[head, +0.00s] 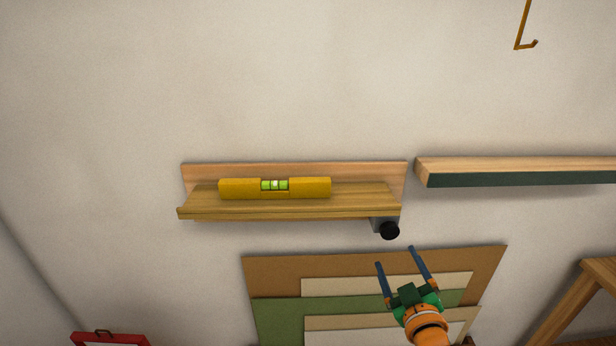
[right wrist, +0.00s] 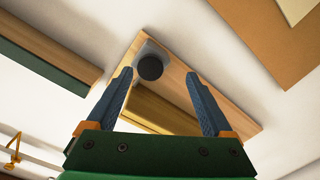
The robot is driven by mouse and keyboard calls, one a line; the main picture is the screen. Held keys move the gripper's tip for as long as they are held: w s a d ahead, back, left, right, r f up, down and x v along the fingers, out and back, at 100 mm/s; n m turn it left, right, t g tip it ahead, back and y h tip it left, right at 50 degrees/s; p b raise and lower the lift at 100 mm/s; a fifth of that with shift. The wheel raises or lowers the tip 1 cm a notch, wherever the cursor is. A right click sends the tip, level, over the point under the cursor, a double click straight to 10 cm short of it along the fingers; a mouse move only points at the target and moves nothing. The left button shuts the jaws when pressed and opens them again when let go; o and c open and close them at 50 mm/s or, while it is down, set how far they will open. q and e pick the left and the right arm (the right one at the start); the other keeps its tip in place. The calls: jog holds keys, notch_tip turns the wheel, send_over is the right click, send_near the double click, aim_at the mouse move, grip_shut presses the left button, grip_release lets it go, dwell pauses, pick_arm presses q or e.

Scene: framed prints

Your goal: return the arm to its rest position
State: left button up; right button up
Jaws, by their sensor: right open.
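My right gripper (head: 403,264) is open and empty, with its two blue fingers pointing up toward the wooden shelf (head: 360,198) on the wall. It also shows in the right wrist view (right wrist: 160,100), its fingers apart with nothing between them that I can see held. A black round knob (head: 389,231) sits on a grey bracket under the shelf's right end, just beyond the fingertips. The knob shows in the right wrist view (right wrist: 150,68) between the fingers in the picture, apart from them. My left gripper is not in view.
A yellow spirit level (head: 240,188) lies on the shelf. A second ledge (head: 520,172) with a dark green front is to the right. Flat boards (head: 275,267) stand below. A brass hook (head: 522,35) hangs upper right. A red object (head: 110,340) and wooden frame (head: 560,300) are low down.

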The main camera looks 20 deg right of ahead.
jog(key=s+a+f+g+y, duration=0.1)
jog(key=s+a+f+g, duration=0.2)
jog(key=f, duration=0.7)
jog(key=s+a+f+m+g+y, duration=0.1)
jog(key=s+f+g, duration=0.3)
jog(key=f, duration=0.6)
jog(key=s+a+f+g+y, duration=0.1)
jog(key=s+a+f+g, duration=0.3)
jog(key=f, duration=0.7)
jog(key=s+a+f+g, duration=0.1)
jog(key=s+f, duration=0.3)
jog(key=s, duration=0.4)
jog(key=s+a+f+g, duration=0.1)
jog(key=s+f, duration=0.3)
jog(key=s, duration=0.5)
jog(key=s+a+f+g+y, duration=0.1)
jog(key=s+f+g, duration=0.2)
jog(key=s, duration=0.6)
jog(key=shift+a+f, duration=0.4)
jog(key=shift+f, duration=0.2)
